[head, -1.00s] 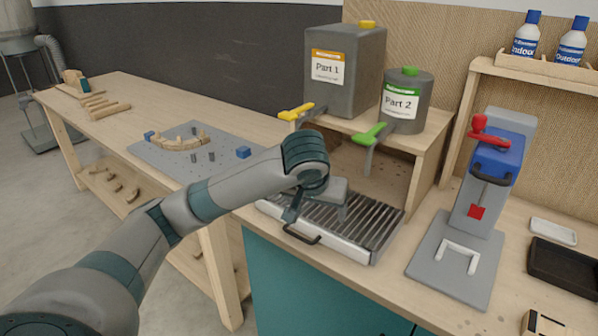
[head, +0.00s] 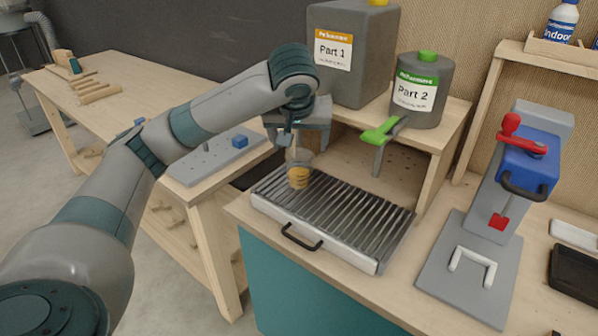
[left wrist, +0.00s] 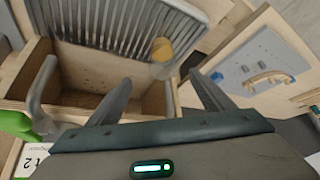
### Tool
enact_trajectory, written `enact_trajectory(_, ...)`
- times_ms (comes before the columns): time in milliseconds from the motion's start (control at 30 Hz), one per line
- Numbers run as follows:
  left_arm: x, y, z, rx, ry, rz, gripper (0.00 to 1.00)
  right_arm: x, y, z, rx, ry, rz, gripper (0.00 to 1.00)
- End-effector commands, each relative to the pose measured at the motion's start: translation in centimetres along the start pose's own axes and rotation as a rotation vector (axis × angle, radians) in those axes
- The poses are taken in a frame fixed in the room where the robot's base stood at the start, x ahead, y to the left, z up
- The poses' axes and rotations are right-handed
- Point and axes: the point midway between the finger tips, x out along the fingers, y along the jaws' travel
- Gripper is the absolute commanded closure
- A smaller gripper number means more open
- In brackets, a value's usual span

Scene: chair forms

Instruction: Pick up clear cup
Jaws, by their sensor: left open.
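The clear cup (head: 299,174) stands upright on the left rear part of the slatted metal tray (head: 330,212), with amber contents in its lower part. It also shows in the left wrist view (left wrist: 161,52), a little beyond my fingertips. My left gripper (head: 291,140) is open, above the cup in the head view, with its fingers pointing down. In the left wrist view its two fingers (left wrist: 160,84) are spread apart with nothing between them. The gripper covers the yellow tap of the Part 1 container. My right gripper is not in view.
The grey Part 1 container (head: 375,60) and Part 2 container (head: 425,105) stand on a wooden shelf above the tray. Part 2's green tap (head: 382,132) sticks out to the right of my gripper. A blue press (head: 525,170) stands at right.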

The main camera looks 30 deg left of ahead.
Motion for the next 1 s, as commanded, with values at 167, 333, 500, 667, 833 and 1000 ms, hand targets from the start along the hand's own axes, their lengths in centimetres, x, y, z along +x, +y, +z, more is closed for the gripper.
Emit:
enact_trajectory(167, 1.9, -0.1, 0.1, 0.000, -0.004, -0.003, 0.26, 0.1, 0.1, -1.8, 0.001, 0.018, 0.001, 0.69)
enact_trajectory(333, 4.6, -0.2, 0.0, -0.001, -0.003, -0.006, 0.26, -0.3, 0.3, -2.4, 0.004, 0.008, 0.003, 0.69)
enact_trajectory(500, 7.7, -0.2, -0.1, 0.000, -0.003, -0.005, 0.26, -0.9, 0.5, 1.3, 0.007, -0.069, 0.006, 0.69)
enact_trajectory(667, 10.2, -0.1, -0.1, 0.000, -0.002, -0.002, 0.26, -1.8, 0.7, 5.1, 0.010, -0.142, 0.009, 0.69)
enact_trajectory(833, 11.7, -0.1, 0.0, 0.000, 0.000, -0.002, 0.26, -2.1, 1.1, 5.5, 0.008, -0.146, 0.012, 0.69)
enact_trajectory(1000, 12.0, -0.1, 0.0, 0.000, 0.000, -0.001, 0.26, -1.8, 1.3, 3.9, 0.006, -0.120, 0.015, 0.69)
